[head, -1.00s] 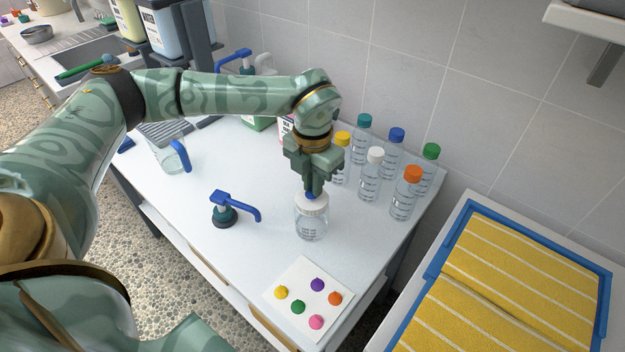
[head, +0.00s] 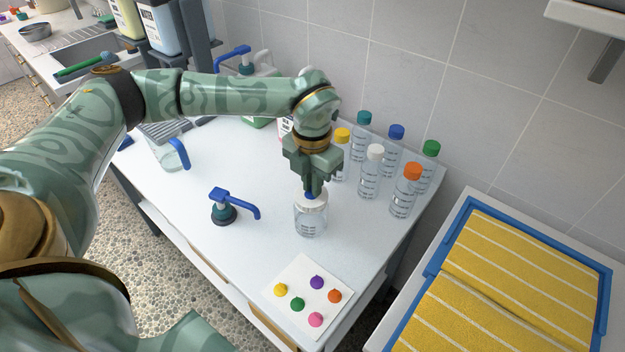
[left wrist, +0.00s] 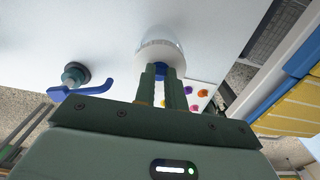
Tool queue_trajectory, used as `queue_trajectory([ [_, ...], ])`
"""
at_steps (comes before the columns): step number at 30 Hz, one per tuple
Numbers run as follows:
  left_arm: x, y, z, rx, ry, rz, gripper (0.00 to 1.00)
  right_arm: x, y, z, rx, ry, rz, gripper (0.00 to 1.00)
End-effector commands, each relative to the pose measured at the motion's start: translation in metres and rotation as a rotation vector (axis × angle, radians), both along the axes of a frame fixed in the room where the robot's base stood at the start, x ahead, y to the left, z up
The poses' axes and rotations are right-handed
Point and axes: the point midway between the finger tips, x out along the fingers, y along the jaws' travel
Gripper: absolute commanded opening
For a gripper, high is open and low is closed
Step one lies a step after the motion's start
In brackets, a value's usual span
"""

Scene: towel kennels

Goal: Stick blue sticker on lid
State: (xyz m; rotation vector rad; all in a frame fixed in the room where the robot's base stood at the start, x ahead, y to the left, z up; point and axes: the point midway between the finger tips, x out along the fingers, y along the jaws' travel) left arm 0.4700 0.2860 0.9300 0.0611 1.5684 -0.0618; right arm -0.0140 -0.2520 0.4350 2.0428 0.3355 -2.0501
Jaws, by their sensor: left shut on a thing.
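My left gripper (head: 311,190) points down over the jar (head: 310,221), a clear jar with a white lid (head: 318,202). It is shut on the blue sticker (head: 309,196), a small blue piece between the fingertips at the lid's top. In the left wrist view the blue sticker (left wrist: 160,70) shows between the fingers, against the white lid (left wrist: 160,48). I cannot tell whether it touches the lid. The sticker sheet (head: 307,292) lies in front of the jar with yellow, green, purple, orange and pink stickers. My right gripper is not in view.
Several clear bottles with coloured caps, such as the orange-capped bottle (head: 405,190), stand behind and right of the jar. A blue pump (head: 230,207) stands left of it. A jug (head: 168,153) is further left. Yellow towels (head: 520,270) lie in a blue tray (head: 444,252) at right.

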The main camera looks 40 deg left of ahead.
Motion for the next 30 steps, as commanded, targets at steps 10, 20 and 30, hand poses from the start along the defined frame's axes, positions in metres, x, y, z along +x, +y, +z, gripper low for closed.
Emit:
queue_trajectory([
  [10, 0.0000, -0.0001, -0.0017, 0.000, 0.000, 0.000, 0.03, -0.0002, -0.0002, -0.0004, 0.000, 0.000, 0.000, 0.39],
  [20, -0.0001, 0.0000, -0.0017, 0.000, 0.000, 0.000, 0.37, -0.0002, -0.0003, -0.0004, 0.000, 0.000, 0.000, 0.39],
  [30, 0.0000, 0.0000, -0.0015, 0.000, 0.000, 0.000, 0.63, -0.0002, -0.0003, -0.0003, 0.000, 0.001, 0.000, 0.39],
])
